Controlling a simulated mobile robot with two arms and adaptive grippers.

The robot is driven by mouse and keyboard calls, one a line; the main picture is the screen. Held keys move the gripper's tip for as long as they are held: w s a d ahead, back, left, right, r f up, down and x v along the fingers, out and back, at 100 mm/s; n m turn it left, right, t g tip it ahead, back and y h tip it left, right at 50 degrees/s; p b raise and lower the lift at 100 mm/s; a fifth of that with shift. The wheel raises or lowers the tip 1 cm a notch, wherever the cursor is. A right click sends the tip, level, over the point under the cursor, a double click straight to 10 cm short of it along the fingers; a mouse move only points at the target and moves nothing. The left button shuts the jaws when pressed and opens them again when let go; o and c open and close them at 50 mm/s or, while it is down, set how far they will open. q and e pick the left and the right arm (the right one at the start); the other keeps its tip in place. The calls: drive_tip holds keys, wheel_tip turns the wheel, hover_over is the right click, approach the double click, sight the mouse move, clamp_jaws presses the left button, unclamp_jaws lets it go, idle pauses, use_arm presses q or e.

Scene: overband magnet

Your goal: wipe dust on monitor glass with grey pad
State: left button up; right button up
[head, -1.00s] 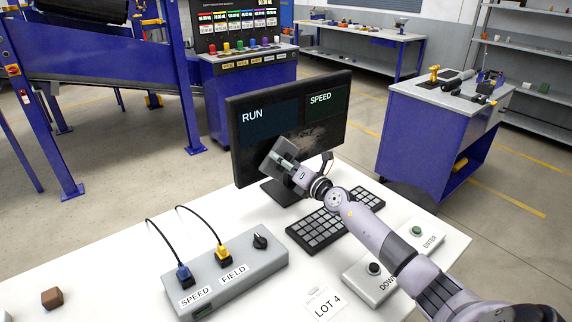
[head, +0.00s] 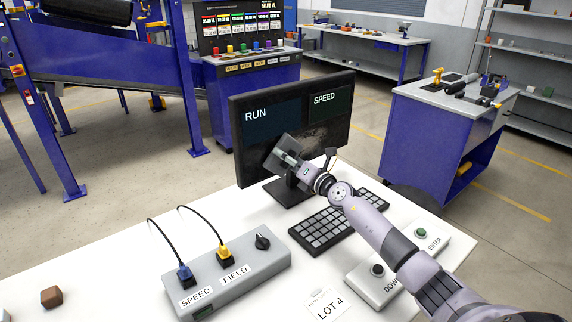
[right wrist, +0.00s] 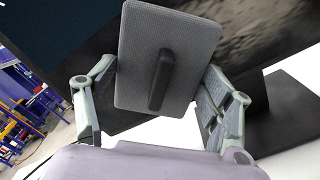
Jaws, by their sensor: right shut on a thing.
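The monitor (head: 252,143) stands on the white table, its screen reading RUN and SPEED. A pale dust patch (head: 318,136) shows on the lower right part of its glass, and also in the right wrist view (right wrist: 262,25). My right gripper (head: 290,160) is in front of the lower middle of the screen. The pad hides part of the screen. My left gripper is not in view.
The table (head: 120,262) holds a keyboard (head: 325,232), a grey SPEED and FIELD box (head: 240,276) with cables, DOWN and ENTER button boxes (head: 378,282), a LOT 4 card (head: 328,303) and a brown block (head: 51,297). The table's left part is mostly clear.

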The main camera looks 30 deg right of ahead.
sight(300, 151)
drive_tip(key=d+b, duration=0.4)
drive_tip(key=d, duration=0.1)
drive_tip(key=shift+w+d+f, duration=0.1)
drive_tip(key=shift+w, duration=0.15)
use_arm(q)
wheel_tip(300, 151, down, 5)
use_arm(e)
drive_tip(key=shift+d+b, duration=0.15)
drive_tip(key=shift+b, duration=0.15)
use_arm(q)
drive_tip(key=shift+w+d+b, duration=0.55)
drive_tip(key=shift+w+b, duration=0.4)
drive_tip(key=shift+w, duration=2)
use_arm(e)
drive_tip(key=shift+w+d+b, duration=0.15)
drive_tip(key=shift+d+b, duration=0.6)
drive_tip(key=shift+d, duration=0.95)
drive_tip(key=shift+d+b, duration=0.65)
drive_tip(key=shift+d, duration=0.1)
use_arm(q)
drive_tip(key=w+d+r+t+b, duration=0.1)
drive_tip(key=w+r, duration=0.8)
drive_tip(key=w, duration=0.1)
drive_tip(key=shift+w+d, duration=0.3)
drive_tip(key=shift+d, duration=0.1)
use_arm(e)
drive_tip(key=shift+w+d, duration=0.1)
drive_tip(key=shift+d, duration=0.6)
